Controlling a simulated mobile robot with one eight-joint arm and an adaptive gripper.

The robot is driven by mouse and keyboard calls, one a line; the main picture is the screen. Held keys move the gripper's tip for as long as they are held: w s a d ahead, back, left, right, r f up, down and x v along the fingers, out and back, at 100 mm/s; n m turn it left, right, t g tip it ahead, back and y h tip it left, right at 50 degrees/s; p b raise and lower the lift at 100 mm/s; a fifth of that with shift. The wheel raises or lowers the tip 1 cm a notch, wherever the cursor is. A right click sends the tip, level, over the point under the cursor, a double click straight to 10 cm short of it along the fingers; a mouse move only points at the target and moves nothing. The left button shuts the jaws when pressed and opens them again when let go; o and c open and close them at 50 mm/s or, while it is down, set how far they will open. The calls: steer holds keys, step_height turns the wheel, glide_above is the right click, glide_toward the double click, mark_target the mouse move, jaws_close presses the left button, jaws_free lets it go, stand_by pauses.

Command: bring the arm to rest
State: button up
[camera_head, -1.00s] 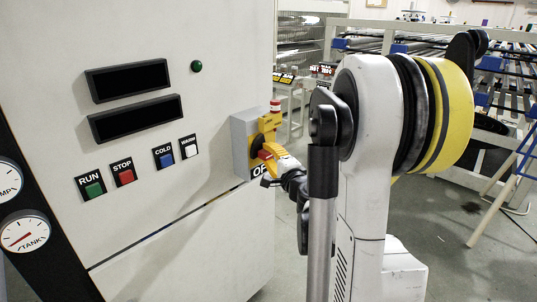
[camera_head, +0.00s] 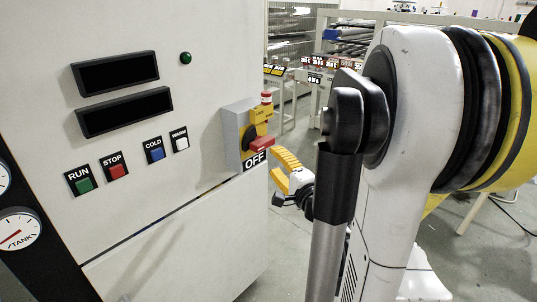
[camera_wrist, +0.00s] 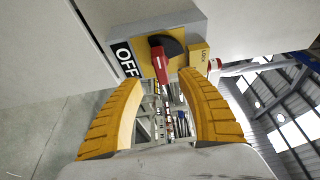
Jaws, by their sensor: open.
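My gripper (camera_head: 279,173) has yellow ribbed fingers and is beside the switch box, below and right of its red handle, apart from it. In the wrist view my gripper (camera_wrist: 161,84) is open and empty, its two fingers spread wide. The red switch handle (camera_head: 262,145) sits on a yellow and black plate on the grey box (camera_head: 232,130), above an OFF label. The handle also shows in the wrist view (camera_wrist: 160,65), beyond the fingertips. My arm fills the right side of the head view and hides part of the room.
The white cabinet (camera_head: 200,225) fills the left, with RUN, STOP, COLD and WARM buttons, two dark displays and a gauge (camera_head: 15,232). Racks (camera_head: 345,48) stand behind. Grey floor (camera_head: 285,265) is clear below my gripper.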

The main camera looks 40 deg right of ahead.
steer(key=shift+s+a, duration=0.15)
steer(key=shift+s, duration=0.4)
steer(key=w+a+f+n+g+y, duration=0.15)
steer(key=a+n+y, duration=0.3)
steer(key=a, duration=0.45)
steer(key=w+a+f+n+g+y, duration=0.1)
steer(key=w+a+n+g+y, duration=0.15)
steer(key=a+n, duration=0.55)
steer(key=s+a+f+n+g+h, duration=0.1)
steer(key=s+a+f+n+g, duration=0.2)
steer(key=s+a+n+g, duration=0.3)
steer(key=s+a+n, duration=0.3)
steer(key=s+a, duration=0.3)
steer(key=shift+s+a+f, duration=0.2)
steer(key=shift+s+a, duration=0.05)
steer(key=shift+s, duration=0.05)
